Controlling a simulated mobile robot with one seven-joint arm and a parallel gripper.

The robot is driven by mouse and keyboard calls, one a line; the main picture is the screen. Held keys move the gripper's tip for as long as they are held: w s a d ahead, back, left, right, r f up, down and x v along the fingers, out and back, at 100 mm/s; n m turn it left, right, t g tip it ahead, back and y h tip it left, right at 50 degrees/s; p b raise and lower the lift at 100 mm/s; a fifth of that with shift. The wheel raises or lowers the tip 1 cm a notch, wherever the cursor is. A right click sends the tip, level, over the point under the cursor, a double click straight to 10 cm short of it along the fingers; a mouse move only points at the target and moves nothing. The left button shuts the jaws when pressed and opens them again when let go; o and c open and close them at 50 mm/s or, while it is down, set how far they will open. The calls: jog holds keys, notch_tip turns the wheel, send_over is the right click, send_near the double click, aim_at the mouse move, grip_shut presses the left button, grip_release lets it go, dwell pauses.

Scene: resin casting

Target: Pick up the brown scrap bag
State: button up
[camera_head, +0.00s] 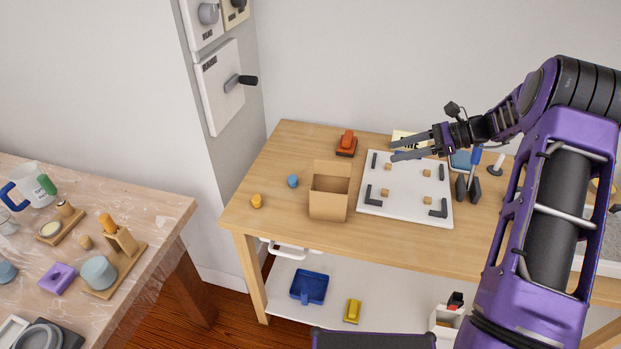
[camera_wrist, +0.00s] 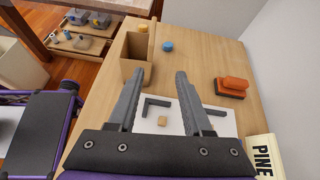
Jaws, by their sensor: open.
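The brown scrap bag (camera_head: 328,206) is an open-topped, box-like paper bag standing upright on the wooden table, left of the white board. Its inside looks empty from here. In the wrist view the bag (camera_wrist: 134,72) stands just beyond and to the left of my fingers. My gripper (camera_head: 391,149) is open and empty above the back of the white board, to the right of the bag and apart from it. Both fingers (camera_wrist: 159,76) show in the wrist view with nothing between them.
The white board (camera_head: 405,209) holds black corner brackets and small wooden blocks. An orange-red tool (camera_head: 346,143) lies behind the bag. A blue piece (camera_head: 292,181) and a yellow piece (camera_head: 256,201) lie to its left. A PINE sign (camera_wrist: 263,157) is near my gripper.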

jog(key=s+a+y, duration=0.1)
jog(key=a, duration=0.1)
send_near(332, 175)
jog(key=a, duration=0.1)
jog(key=w+a, duration=0.1)
jog(key=a, duration=0.2)
jog(key=shift+w+r, duration=0.25)
jog(key=shift+r, duration=0.15)
jog(key=shift+x, duration=2.85)
jog(key=shift+s, duration=0.2)
grip_shut()
